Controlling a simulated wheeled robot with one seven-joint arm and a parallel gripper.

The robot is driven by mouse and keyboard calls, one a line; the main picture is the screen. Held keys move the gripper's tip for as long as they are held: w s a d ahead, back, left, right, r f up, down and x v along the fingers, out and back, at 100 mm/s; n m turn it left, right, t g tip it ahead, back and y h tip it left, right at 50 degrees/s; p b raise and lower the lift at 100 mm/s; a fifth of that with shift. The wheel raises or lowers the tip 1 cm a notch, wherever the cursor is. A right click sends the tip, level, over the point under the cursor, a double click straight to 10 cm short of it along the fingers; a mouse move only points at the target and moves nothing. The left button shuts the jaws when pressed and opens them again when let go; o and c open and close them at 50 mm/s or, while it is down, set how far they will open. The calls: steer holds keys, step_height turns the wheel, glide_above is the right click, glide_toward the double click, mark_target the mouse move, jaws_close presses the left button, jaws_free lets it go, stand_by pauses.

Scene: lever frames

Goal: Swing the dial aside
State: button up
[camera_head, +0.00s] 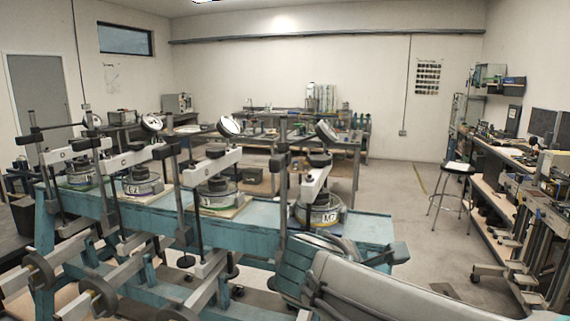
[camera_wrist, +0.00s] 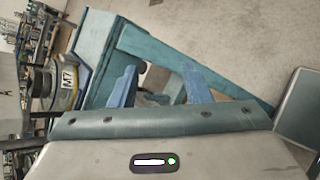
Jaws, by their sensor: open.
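Several lever frames stand in a row on a teal bench (camera_head: 262,213) in the head view. Each has a round dial on top: a far left dial (camera_head: 93,121), a second dial (camera_head: 152,124), a third white-faced dial (camera_head: 229,126) and a right dial (camera_head: 327,132), seen tilted. The right frame holds a round pot labelled M7 (camera_head: 320,214), which also shows in the wrist view (camera_wrist: 68,78). My gripper (camera_wrist: 160,82) is open and empty, its two blue fingers apart over the bench's end. It is low and well away from the dials. No dial is clear in the wrist view.
Grey lever beams and dark upright posts (camera_head: 282,175) stand close together along the bench. A stool (camera_head: 455,185) and a cluttered side bench (camera_head: 500,150) are at right. Floor (camera_head: 405,185) is open between them and the frames.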

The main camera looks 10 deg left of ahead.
steer(key=w+a+r+n+t, duration=0.2)
steer(key=a+r+n+t, duration=0.2)
steer(key=a+r+n, duration=0.5)
steer(key=n+t+y+p, duration=0.1)
steer(key=n+t+y, duration=0.2)
steer(key=n+t, duration=0.2)
glide_toward(273, 165)
steer(key=w+p, duration=0.1)
steer(key=w, duration=0.3)
steer(key=w+d+p, duration=0.1)
steer(key=w, duration=0.3)
steer(key=w+p, duration=0.1)
steer(key=w, duration=0.3)
steer(key=shift+d+r, duration=0.1)
steer(key=shift+d, duration=0.3)
jaws_close()
steer(key=shift+m, duration=0.3)
